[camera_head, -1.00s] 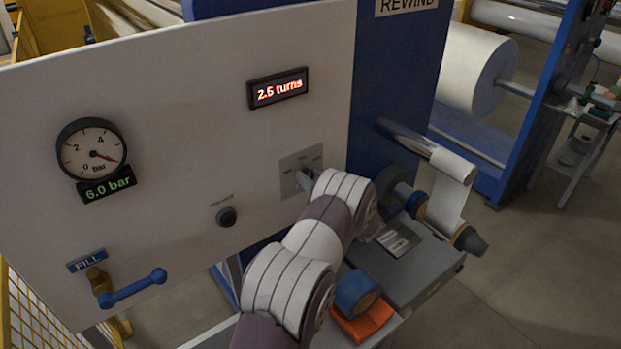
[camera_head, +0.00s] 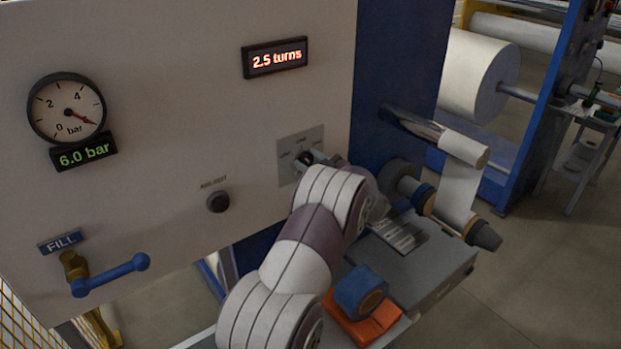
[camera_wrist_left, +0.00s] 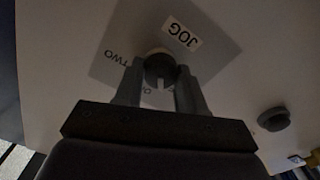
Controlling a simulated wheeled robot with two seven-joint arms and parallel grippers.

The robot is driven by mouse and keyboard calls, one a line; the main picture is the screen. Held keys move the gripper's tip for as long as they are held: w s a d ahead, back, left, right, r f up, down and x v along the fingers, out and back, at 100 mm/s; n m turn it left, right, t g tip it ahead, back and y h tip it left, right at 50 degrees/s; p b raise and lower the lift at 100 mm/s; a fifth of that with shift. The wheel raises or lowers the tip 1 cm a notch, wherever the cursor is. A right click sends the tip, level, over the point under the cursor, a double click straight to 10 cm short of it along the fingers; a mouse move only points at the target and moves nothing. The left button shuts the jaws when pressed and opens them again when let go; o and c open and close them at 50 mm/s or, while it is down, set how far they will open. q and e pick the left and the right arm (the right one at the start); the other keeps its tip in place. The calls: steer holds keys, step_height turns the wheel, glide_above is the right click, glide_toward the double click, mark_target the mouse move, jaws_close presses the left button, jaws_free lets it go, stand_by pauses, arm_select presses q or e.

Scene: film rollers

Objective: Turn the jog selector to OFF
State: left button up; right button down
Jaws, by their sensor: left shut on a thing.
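The jog selector (camera_wrist_left: 159,70) is a dark round knob with a light pointer mark, on a grey plate (camera_wrist_left: 108,68) labelled JOG and TWO in the left wrist view. Another label by the knob is partly hidden. The pointer mark lies toward the gripper's side of the picture. My left gripper (camera_wrist_left: 158,88) is shut on the knob, one finger on each side. In the head view the plate (camera_head: 287,168) is on the white panel, and my left gripper (camera_head: 312,158) reaches it, mostly hidden by my arm. My right gripper is not in view.
A black push button (camera_head: 218,201) sits left of the selector plate. A gauge (camera_head: 66,108), a turns display (camera_head: 275,57) and a blue FILL lever (camera_head: 112,274) are on the same panel.

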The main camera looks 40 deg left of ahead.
arm_select(q)
steer(key=shift+n+b, duration=2.4)
steer(key=shift+b, duration=0.75)
steer(key=o, duration=1.1)
steer(key=shift+c, duration=0.2)
steer(key=b+v, duration=0.3)
steer(key=v, duration=0.9)
steer(key=shift+d+b, duration=0.3)
